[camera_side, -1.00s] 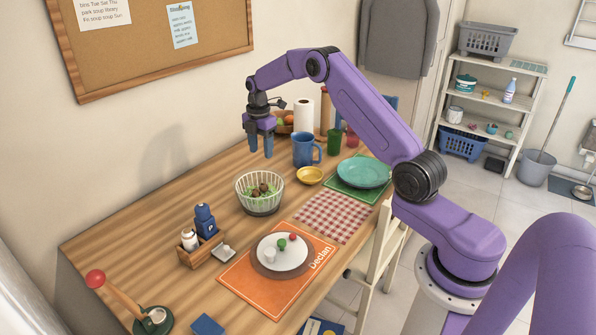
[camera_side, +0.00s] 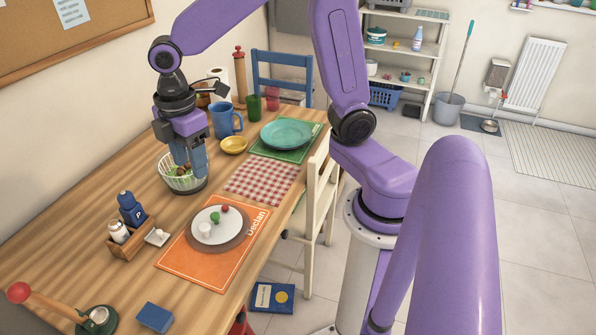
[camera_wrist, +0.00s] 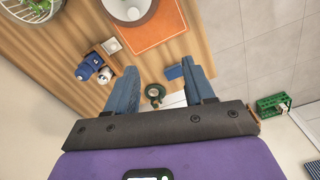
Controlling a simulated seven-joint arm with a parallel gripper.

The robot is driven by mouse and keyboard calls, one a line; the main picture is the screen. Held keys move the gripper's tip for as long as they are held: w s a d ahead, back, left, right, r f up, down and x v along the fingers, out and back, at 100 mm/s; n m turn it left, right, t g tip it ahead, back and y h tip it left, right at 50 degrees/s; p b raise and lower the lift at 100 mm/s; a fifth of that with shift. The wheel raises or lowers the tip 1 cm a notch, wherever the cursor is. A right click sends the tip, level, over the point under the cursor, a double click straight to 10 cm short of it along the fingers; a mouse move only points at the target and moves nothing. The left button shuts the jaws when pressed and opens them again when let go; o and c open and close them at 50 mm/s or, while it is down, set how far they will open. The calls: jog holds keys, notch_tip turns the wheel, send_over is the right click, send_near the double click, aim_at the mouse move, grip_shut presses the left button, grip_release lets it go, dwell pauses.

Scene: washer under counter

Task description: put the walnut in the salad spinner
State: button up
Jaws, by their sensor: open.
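The salad spinner is a pale slatted basket (camera_side: 167,183) on the table in the side view. It holds green leaves and brown lumps (camera_side: 178,171); I cannot tell whether one is the walnut. Part of the spinner (camera_wrist: 48,17) shows at the top left of the wrist view. I make out no separate walnut elsewhere. My gripper (camera_side: 191,172) points down, its blue fingers overlapping the spinner in the side view; their height over it is unclear. In the wrist view, my gripper (camera_wrist: 160,90) is open with nothing held between its fingers.
An orange placemat (camera_side: 185,270) bears a plate with small white, green and red items. A wooden caddy (camera_side: 132,240) with bottles stands left of it. A blue mug (camera_side: 224,121) and yellow bowl (camera_side: 233,145) stand behind. The checked cloth (camera_side: 262,182) is bare.

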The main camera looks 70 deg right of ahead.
jog(key=s+d+m, duration=0.1)
jog(key=s+d, duration=0.1)
jog(key=s, duration=0.8)
jog(key=s+d+f+m, duration=0.1)
jog(key=s+d, duration=0.1)
jog(key=s, duration=0.8)
jog(key=shift+s+d, duration=0.15)
jog(key=shift+s, duration=0.05)
